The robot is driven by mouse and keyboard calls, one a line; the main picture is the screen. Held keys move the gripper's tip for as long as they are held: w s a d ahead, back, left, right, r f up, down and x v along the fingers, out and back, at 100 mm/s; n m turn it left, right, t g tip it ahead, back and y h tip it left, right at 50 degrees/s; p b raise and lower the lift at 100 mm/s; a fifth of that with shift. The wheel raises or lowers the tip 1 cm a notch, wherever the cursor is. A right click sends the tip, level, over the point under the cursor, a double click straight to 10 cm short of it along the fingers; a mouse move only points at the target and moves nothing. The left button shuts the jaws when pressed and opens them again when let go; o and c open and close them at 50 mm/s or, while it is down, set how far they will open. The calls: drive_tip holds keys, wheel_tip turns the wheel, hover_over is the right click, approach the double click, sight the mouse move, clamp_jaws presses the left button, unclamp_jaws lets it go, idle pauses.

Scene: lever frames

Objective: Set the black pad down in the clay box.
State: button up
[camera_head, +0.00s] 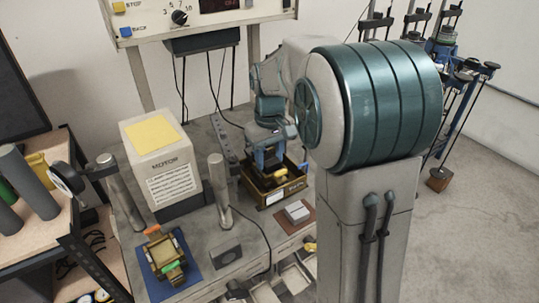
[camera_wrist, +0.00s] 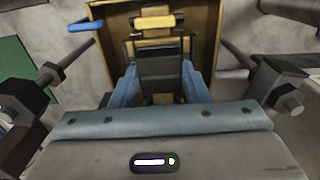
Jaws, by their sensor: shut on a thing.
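My gripper (camera_wrist: 160,85) points down over the brown-tan open box (camera_wrist: 206,30), which I take as the clay box. Its blue fingers are shut on a black pad (camera_wrist: 160,68), which shows between them in the wrist view. A yellow bar (camera_wrist: 155,21) shows just beyond the pad. In the head view the clay box (camera_head: 284,193) stands on the grey bench, and my gripper (camera_head: 266,160) reaches down at it. The pad is hard to make out there. I cannot tell whether it touches the box floor.
A grey block (camera_head: 297,211) on a brown mat lies in front of the box. A grey post (camera_head: 219,190) and a white motor box (camera_head: 163,165) stand to its left. A yellow-brown device (camera_head: 167,256) lies on a blue mat at the bench's front left.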

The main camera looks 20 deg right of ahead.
drive_tip(key=o, duration=1.3)
drive_tip(key=shift+o, duration=0.2)
drive_tip(key=shift+r, duration=0.1)
wheel_tip(320, 180, up, 14)
drive_tip(key=shift+s+f, duration=0.1)
drive_tip(key=shift+f, duration=0.1)
drive_tip(key=s+f+m+t, duration=0.1)
drive_tip(key=s+f, duration=0.5)
drive_tip(key=s, duration=0.4)
drive_tip(key=s+f+m+t, duration=0.2)
drive_tip(key=s+f, duration=0.5)
drive_tip(key=s, duration=0.3)
drive_tip(key=shift+s+m, duration=0.3)
drive_tip(key=shift+s, duration=0.1)
